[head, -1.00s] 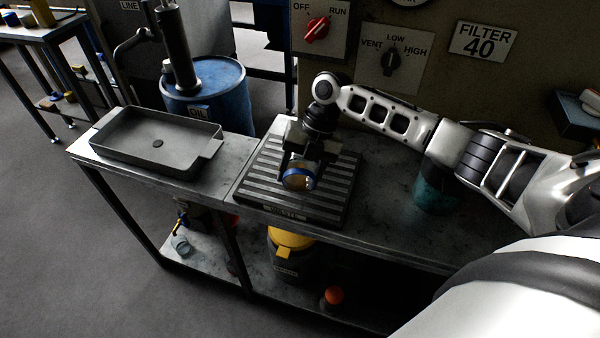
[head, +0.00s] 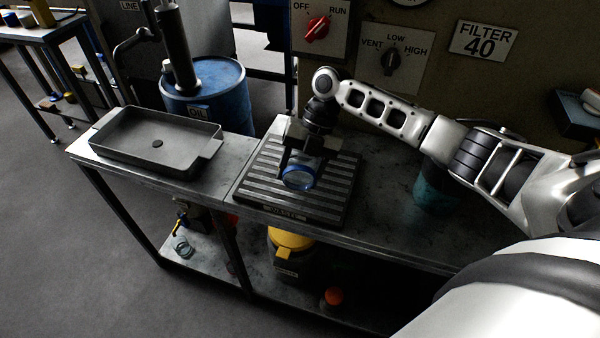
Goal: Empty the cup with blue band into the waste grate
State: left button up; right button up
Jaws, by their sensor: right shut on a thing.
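The cup with blue band (head: 298,178) is tipped over the waste grate (head: 258,192), its round mouth turned toward the camera. Its inside looks grey and pale, with no brown contents showing. My right gripper (head: 303,165) is shut on the cup from above and behind, close over the slats. The fingers partly hide the cup's body. The grate is a dark slatted plate on the metal bench, with a label on its front edge. My left gripper is not in view.
A grey tray (head: 190,158) stands on the bench at the left. A teal container (head: 434,192) stands behind my right arm. A blue oil drum (head: 222,90) is behind the bench. A yellow container (head: 288,240) and an orange ball-like thing (head: 333,296) are on the lower shelf.

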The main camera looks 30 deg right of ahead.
jog(key=shift+s+a+t+h+p, duration=0.1)
jog(key=shift+s+t+h+p, duration=0.1)
jog(key=shift+t+h+p, duration=0.15)
jog(key=shift+s+f+n+t+h, duration=0.15)
jog(key=shift+n+t+h, duration=0.15)
jog(key=shift+t, duration=0.25)
jog(key=shift+s+a+f+t+h, duration=0.1)
jog(key=shift+s+a+t+h, duration=0.05)
jog(key=shift+t+h, duration=0.55)
jog(key=shift+t, duration=0.4)
jog(key=shift+n+t+h, duration=0.4)
jog(key=shift+t+h, duration=0.35)
jog(key=shift+t, duration=0.25)
jog(key=shift+f+t+h+b, duration=0.1)
jog(key=shift+t+h+b, duration=0.3)
jog(key=shift+t, duration=0.4)
jog(key=shift+w, duration=0.2)
